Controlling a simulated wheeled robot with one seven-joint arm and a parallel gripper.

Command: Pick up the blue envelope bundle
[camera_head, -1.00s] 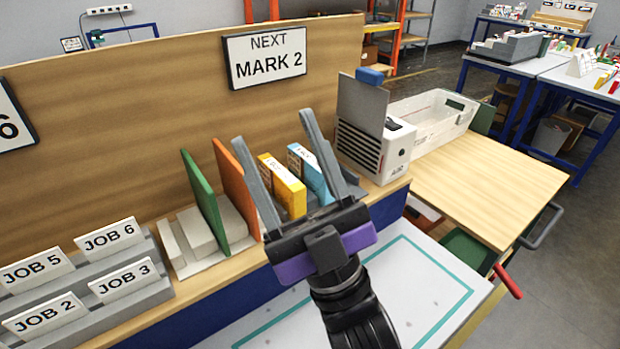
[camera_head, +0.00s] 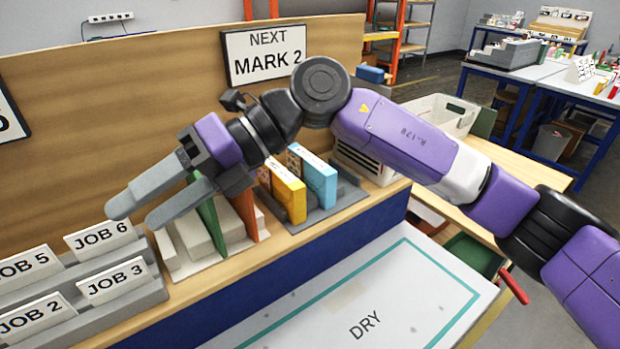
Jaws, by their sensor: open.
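A light blue bundle (camera_head: 320,187), the one that fits the blue envelope bundle, stands upright in a grey rack (camera_head: 347,197) on the wooden shelf. A yellow bundle (camera_head: 291,202) stands just left of it. My gripper (camera_head: 138,213) is open and empty. It is left of both bundles, pointing left, with its fingertips above the job card holder. The blue bundle's front face is in clear view.
A green divider (camera_head: 208,222) and an orange divider (camera_head: 246,211) stand below my gripper's wrist. Grey steps with job cards (camera_head: 115,283) are at left. A sign reading NEXT MARK 2 (camera_head: 264,55) hangs behind. The white DRY board (camera_head: 400,290) in front is mostly clear.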

